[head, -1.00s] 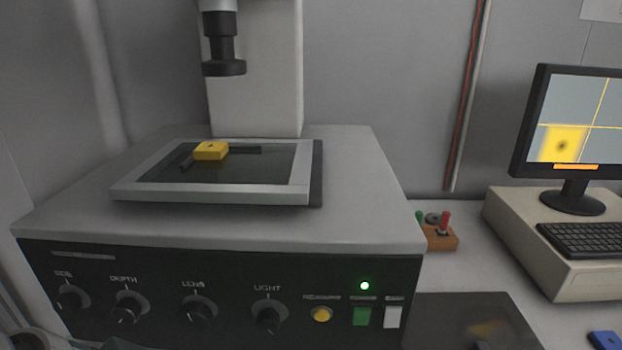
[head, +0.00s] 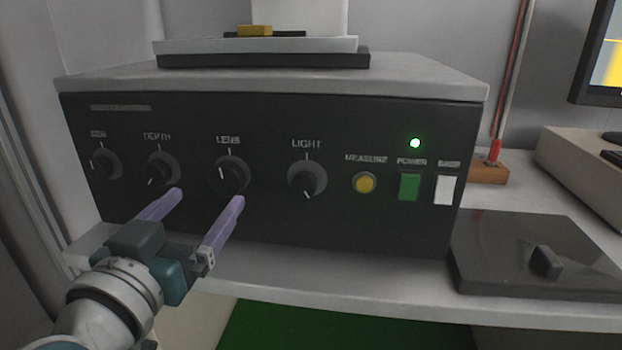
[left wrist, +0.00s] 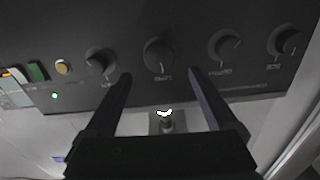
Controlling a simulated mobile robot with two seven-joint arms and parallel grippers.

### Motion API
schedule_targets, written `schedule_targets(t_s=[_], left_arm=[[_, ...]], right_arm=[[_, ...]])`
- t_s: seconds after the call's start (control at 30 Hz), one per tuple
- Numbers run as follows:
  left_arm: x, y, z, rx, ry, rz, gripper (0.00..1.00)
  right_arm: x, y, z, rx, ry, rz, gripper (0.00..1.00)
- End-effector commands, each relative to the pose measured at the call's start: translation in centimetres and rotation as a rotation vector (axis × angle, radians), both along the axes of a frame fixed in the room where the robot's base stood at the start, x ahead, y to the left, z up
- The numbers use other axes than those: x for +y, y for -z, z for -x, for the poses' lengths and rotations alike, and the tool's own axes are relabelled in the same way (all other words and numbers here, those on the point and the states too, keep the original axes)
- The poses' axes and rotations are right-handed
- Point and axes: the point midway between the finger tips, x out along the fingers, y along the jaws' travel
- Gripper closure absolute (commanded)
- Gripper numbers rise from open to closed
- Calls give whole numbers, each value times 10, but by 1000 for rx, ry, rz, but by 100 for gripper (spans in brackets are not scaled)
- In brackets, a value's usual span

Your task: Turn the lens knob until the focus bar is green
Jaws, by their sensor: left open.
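The lens knob (head: 230,174), round and black under the label LENS, is on the dark front panel of the instrument. My left gripper (head: 207,198) is open and empty in front of the panel, its purple fingers pointing toward it. In the left wrist view, which is upside down, the lens knob (left wrist: 160,54) shows between and beyond the two fingertips (left wrist: 160,76). The monitor (head: 602,60) shows only its left part; the focus bar is out of view. My right gripper is not in view.
The depth knob (head: 160,169) and the light knob (head: 307,178) flank the lens knob. A yellow measure button (head: 364,183), green power switch (head: 409,187) and white switch (head: 445,190) are to the right. A yellow block (head: 255,31) is on the stage (head: 330,46).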

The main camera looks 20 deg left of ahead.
Motion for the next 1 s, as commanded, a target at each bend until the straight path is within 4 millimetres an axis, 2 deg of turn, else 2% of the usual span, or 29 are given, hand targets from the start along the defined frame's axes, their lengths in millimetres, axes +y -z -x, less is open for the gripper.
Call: schedule_targets(t_s=[0.1, 0.3, 0.47, 0.7, 0.77, 1.0], left_arm=[[6, 1, -24, -3, 0, 0, 9], [12, 1, -51, 0, 1, 0, 9], [14, 1, -59, 2, 1, 0, 9], [14, 0, -60, 1, 2, 0, 9], [14, 0, -60, 1, 2, 0, 13], [14, 0, -60, 1, 2, 0, 40]], right_arm=[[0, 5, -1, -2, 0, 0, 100], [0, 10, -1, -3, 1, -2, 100], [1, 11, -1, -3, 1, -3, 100], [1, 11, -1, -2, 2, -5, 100], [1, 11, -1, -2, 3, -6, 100], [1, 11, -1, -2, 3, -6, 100]])
